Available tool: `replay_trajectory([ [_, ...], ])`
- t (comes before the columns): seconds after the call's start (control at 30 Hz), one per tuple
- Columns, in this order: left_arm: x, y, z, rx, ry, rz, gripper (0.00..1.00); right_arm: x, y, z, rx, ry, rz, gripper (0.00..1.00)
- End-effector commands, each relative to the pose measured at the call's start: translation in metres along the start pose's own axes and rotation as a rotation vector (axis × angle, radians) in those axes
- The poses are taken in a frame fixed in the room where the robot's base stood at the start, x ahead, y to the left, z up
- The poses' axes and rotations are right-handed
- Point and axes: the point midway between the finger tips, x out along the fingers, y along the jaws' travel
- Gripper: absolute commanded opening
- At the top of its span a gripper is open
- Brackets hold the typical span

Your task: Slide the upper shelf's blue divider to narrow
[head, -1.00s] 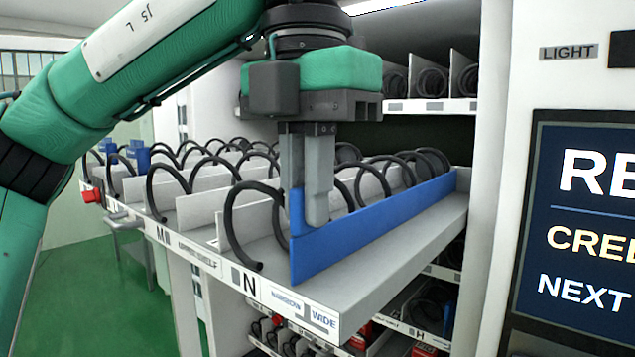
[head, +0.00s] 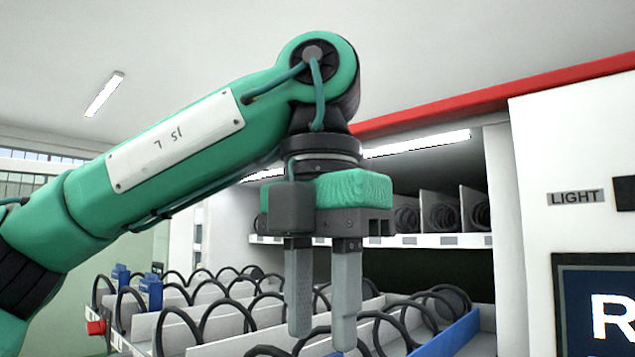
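The blue divider (head: 452,338) shows at the bottom right, on the right side of the pulled-out upper shelf (head: 482,345). Only its far part is in view. Its front end and the shelf's narrow/wide label are below the picture, so I cannot tell which setting it stands at. My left gripper (head: 322,335) hangs fingers down above the shelf, left of the visible part of the divider. Its two grey fingers are apart with nothing between them. Black spiral coils (head: 385,330) stand behind and beside the fingers. My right gripper is not in view.
A higher shelf (head: 420,240) with coils and dividers is inside the cabinet behind my gripper. The white machine front with a screen (head: 600,310) stands at the right. Blue parts (head: 150,290) and a red part (head: 96,327) sit at the shelf's left end.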

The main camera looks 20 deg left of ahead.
Motion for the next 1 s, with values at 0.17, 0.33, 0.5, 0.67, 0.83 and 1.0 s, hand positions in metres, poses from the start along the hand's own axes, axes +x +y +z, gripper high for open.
replay_trajectory([
  [0.17, -0.034, 0.001, -0.001, -0.004, -0.004, 0.0, 0.33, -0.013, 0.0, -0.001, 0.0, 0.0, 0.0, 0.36],
  [0.33, -0.063, 0.002, -0.001, -0.004, -0.004, 0.001, 0.33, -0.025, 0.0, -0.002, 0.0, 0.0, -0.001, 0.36],
  [0.5, -0.085, 0.002, -0.001, -0.004, -0.003, 0.0, 0.33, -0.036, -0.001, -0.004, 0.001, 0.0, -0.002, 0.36],
  [0.67, -0.095, 0.003, -0.001, -0.003, -0.002, -0.002, 0.33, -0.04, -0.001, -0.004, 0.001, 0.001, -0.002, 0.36],
  [0.83, -0.097, 0.003, -0.001, -0.001, -0.001, -0.002, 0.33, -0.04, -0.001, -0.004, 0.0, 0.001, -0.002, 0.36],
  [1.0, -0.096, 0.003, -0.001, -0.001, -0.001, -0.002, 0.33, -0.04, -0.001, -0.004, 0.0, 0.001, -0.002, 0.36],
])
